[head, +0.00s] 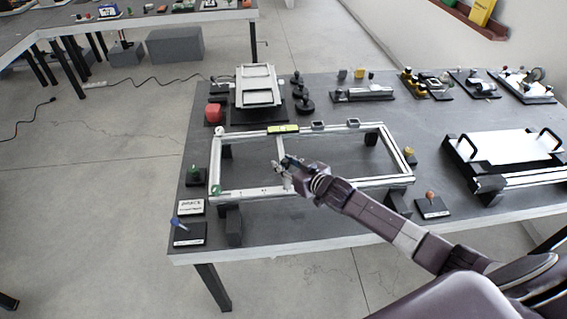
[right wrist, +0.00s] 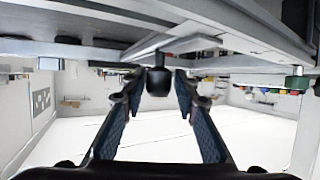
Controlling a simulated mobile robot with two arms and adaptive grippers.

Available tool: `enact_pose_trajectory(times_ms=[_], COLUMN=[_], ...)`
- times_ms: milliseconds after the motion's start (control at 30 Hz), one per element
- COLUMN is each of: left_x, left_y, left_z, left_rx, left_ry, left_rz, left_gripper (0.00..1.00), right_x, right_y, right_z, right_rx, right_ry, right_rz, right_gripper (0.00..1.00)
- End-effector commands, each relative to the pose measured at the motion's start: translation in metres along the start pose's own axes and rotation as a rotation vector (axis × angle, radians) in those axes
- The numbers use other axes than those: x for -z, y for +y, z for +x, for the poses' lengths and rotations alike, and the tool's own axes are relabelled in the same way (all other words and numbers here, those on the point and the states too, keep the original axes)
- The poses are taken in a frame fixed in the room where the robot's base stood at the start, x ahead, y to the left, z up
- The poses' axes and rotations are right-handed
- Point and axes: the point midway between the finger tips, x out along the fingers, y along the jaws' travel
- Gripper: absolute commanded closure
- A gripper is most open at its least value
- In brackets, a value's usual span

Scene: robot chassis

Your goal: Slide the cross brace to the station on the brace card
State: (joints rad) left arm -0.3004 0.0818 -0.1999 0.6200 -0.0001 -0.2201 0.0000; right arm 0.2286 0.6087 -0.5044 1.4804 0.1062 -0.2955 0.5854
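The silver chassis frame (head: 240,192) stands on dark blocks on the grey table. The cross brace (head: 281,147) spans it from the far rail to the near rail, left of the middle. My right gripper (head: 284,166) is at the near part of the brace. In the right wrist view its fingers (right wrist: 157,94) are open on either side of a black knob (right wrist: 158,84) on a short stem, with a gap on both sides. The brace card (head: 190,206) is a white label at the table's left edge; its small print is unreadable. My left gripper is out of view.
A yellow-green piece (head: 283,128) sits on the far rail by the brace. A blue-handled tool (head: 180,224) and an orange knob (head: 430,196) stand on small bases near the front. A white plate with black handles (head: 505,150) lies right. The frame's left opening looks clear.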

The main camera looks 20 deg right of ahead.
Motion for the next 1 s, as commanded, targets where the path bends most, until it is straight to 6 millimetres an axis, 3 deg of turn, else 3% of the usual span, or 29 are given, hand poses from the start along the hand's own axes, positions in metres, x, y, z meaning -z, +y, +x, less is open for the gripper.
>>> enact_pose_trajectory(times_ms=[467, 667, 1000], left_x=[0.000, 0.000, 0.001], left_y=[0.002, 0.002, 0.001], left_z=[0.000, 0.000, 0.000], left_rx=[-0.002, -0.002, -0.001], left_ry=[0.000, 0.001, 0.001], left_rz=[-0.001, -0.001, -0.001], left_gripper=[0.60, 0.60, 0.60], right_x=[0.000, -0.001, -0.001], right_y=[-0.001, -0.001, 0.000], right_z=[-0.006, -0.031, -0.089], right_rx=[0.001, 0.001, 0.001], right_ry=[0.001, -0.001, -0.001], right_rz=[0.000, -0.001, -0.001], right_gripper=[0.61, 0.61, 0.61])
